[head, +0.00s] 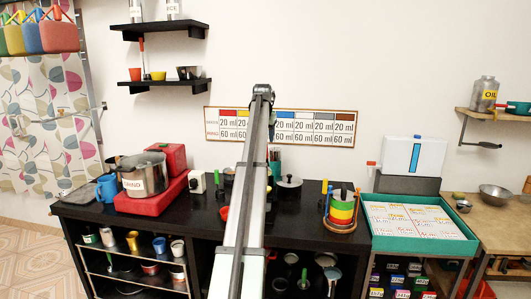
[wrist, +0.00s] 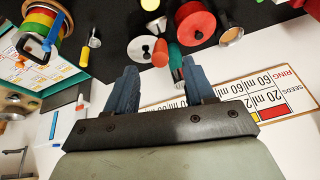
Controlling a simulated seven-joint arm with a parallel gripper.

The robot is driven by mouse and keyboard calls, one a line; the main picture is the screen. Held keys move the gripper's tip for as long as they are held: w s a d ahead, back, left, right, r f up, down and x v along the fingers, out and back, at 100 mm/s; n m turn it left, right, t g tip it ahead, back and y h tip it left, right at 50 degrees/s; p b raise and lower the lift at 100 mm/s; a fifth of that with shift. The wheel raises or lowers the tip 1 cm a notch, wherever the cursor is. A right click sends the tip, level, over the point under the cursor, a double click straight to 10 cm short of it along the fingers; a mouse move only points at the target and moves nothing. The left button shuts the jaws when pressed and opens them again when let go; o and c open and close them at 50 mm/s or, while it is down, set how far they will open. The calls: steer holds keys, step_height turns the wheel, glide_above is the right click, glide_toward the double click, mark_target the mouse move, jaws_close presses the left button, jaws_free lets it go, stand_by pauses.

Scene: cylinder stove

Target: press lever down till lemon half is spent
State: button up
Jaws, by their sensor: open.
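I cannot make out a lever, a press or a lemon half in either view. My gripper (wrist: 160,72) shows in the wrist view with its two dark blue fingers apart and nothing visible between them. Beyond the fingertips are a grey lidded pot (wrist: 141,48) with a black knob, a red round item (wrist: 194,24) and a few narrow red and green handles. In the head view my long arm stands across the middle and hides part of the counter behind it; the gripper's fingers cannot be told there.
The black counter (head: 315,231) carries a large steel pot (head: 143,180) on a red base at left and a ring stack (head: 341,212) at right. A labelled chart (head: 314,125) is on the wall. A teal tray (head: 417,244) lies at right. Shelves (head: 158,30) hang above.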

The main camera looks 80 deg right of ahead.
steer(key=x, duration=0.9)
steer(key=shift+d+f, duration=0.1)
jaws_close()
stand_by(0.4)
